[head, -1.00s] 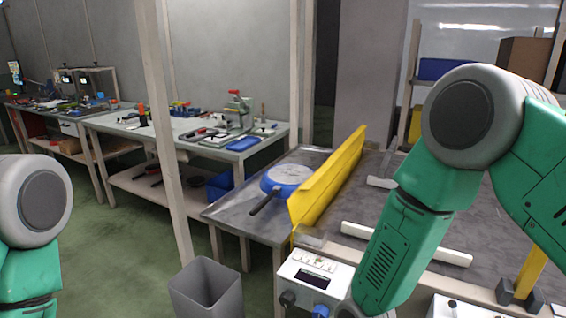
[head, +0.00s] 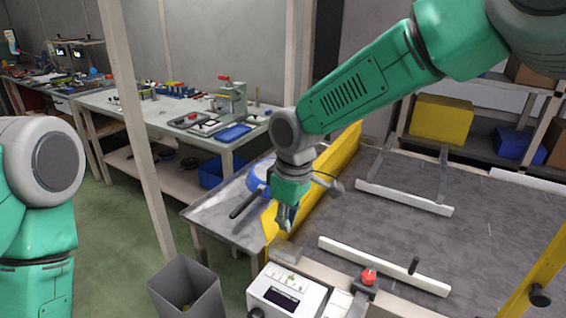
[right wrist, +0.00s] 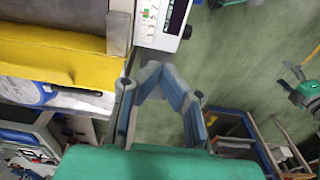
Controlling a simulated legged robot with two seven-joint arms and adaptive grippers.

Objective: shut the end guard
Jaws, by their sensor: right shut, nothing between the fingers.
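The end guard is a long yellow board (head: 342,160) standing upright across the left end of the grey conveyor (head: 440,235). My right gripper (head: 286,228) points down at the guard's near end and overlaps it in the head view; I cannot tell if they touch. In the right wrist view, the gripper (right wrist: 157,68) is shut and empty, its fingers meeting in a point, with the yellow guard (right wrist: 50,52) to their left. My left arm shows at the left edge, but its gripper is out of frame.
A white control box (head: 286,292) and a grey bin (head: 187,288) stand in front. White rails (head: 383,264) lie on the conveyor.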

